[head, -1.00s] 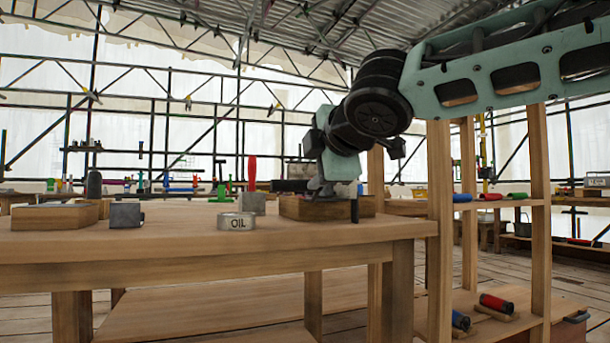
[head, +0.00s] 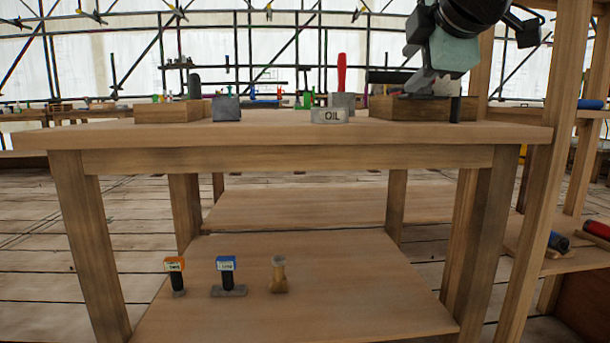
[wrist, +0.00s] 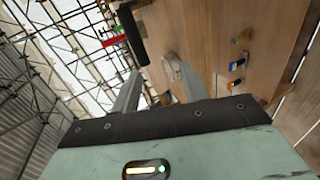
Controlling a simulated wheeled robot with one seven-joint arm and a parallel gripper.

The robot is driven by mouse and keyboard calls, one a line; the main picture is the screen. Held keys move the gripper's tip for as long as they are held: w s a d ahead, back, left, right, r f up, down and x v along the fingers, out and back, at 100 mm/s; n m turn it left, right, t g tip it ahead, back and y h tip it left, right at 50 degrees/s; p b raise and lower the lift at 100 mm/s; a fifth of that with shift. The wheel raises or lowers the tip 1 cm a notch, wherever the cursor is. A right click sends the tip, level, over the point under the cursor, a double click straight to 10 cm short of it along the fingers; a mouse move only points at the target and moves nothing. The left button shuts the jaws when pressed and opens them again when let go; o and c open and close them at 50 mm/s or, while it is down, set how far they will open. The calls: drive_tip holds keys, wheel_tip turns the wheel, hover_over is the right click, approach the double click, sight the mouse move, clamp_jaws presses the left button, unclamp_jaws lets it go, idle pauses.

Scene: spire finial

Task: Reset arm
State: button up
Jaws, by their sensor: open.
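My gripper (head: 424,84) hangs at the upper right of the head view, over the wooden tray (head: 388,107) on the tabletop. I cannot tell whether it touches the tray. In the wrist view, my gripper (wrist: 154,82) has its two grey fingers apart, with nothing held between them. My arm rises out of the top of the head view.
A wooden post (head: 545,150) stands right of the table.

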drive_tip(key=s+a+f+m+g+y+p, duration=0.1)
drive_tip(key=s+a+f+m+g+p, duration=0.25)
drive_tip(key=f, duration=0.55)
drive_tip(key=s+a+f+m+g+p, duration=0.1)
drive_tip(key=s+a+f+g+p, duration=0.25)
drive_tip(key=s+f, duration=0.45)
drive_tip(key=s+d+f+m+g+p, duration=0.1)
drive_tip(key=s+f+m+g+p, duration=0.4)
drive_tip(key=s+f, duration=0.7)
wheel_tip(320, 180, up, 39)
drive_tip(key=s+g+p, duration=0.1)
drive_tip(key=s+p, duration=0.1)
drive_tip(key=p, duration=3.4)
drive_tip(key=shift+h, duration=0.3)
drive_tip(key=shift+m, duration=0.25)
